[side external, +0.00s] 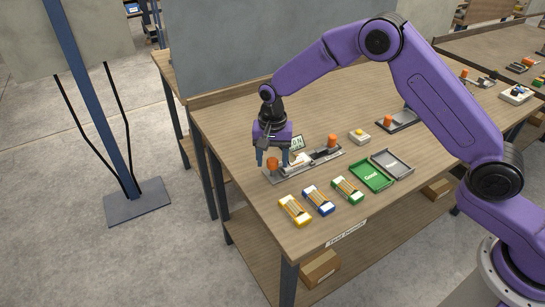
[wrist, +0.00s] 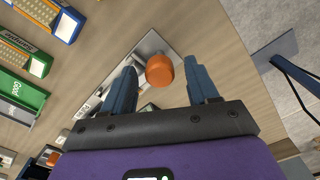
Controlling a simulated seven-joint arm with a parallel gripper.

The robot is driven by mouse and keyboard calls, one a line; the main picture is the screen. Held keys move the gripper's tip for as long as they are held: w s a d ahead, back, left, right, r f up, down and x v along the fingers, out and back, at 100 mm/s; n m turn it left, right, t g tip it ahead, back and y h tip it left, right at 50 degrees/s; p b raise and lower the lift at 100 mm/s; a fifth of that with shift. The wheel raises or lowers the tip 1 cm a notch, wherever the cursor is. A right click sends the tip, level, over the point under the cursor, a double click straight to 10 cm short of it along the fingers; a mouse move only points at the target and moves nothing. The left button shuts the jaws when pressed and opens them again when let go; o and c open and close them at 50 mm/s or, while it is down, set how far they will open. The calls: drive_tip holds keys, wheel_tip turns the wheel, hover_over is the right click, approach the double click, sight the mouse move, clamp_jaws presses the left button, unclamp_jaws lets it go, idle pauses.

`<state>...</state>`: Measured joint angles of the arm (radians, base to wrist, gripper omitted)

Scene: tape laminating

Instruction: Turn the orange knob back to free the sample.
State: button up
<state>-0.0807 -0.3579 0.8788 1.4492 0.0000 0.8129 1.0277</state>
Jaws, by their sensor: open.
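An orange knob (side external: 272,164) stands at the left end of a grey metal fixture (side external: 326,156) on the wooden table. In the wrist view, this knob (wrist: 159,70) shows between the two spread fingers, with a gap on each side. A white piece (side external: 299,158) lies on the fixture right of my gripper; I cannot tell whether it is the sample.
Yellow (side external: 295,211), blue (side external: 319,201) and green (side external: 347,190) boxes lie in front of the fixture. A green tray (side external: 371,177) and a grey tray (side external: 398,164) lie to the right. A yellow-button box (side external: 359,135) sits behind. The table's left edge is near.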

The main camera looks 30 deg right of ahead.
drive_tip(key=c, duration=1)
drive_tip(key=shift+c, duration=0.2)
drive_tip(key=shift+n, duration=0.4)
drive_tip(key=n, duration=0.3)
drive_tip(key=shift+n, duration=0.4)
drive_tip(key=n, duration=0.4)
drive_tip(key=shift+n, duration=0.3)
drive_tip(key=n, duration=0.8)
drive_tip(key=shift+n, duration=0.3)
